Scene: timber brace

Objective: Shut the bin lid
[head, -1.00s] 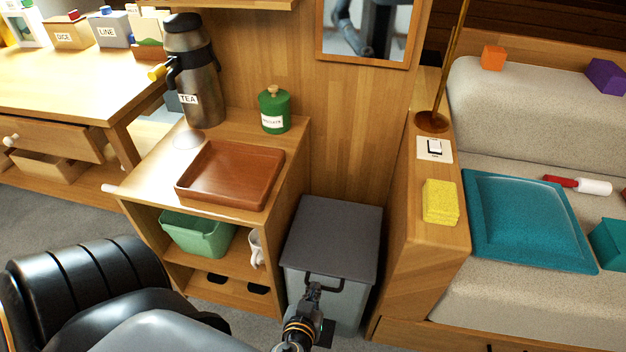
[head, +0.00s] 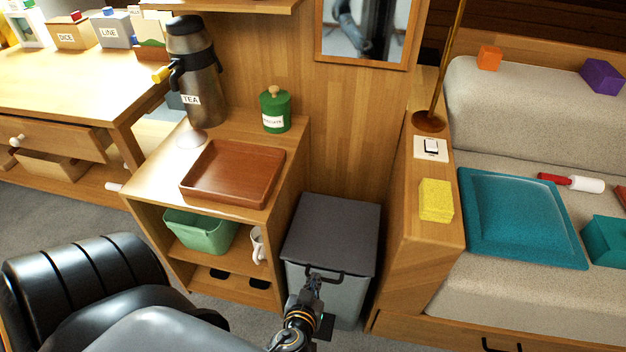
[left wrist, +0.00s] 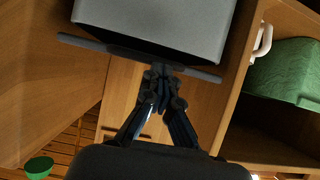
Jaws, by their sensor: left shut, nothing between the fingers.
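The bin (head: 347,300) is a grey box between the wooden cabinet and the sofa's wooden side. Its dark grey lid (head: 331,232) lies flat, or nearly flat, over the top; I cannot tell if a small gap is left. A black bar handle (head: 342,275) runs along the lid's front edge. My left gripper (head: 315,280) is shut and empty at the left part of this front edge. In the left wrist view, the gripper (left wrist: 162,72) is at the dark lid edge, with the grey bin body (left wrist: 155,25) beyond. My right gripper is not in view.
The cabinet (head: 285,215) stands close on the bin's left, with a brown tray (head: 232,172) on top and a green tub (head: 200,232) inside. The wooden sofa side (head: 400,245) is close on the right. A black chair (head: 85,278) stands at lower left.

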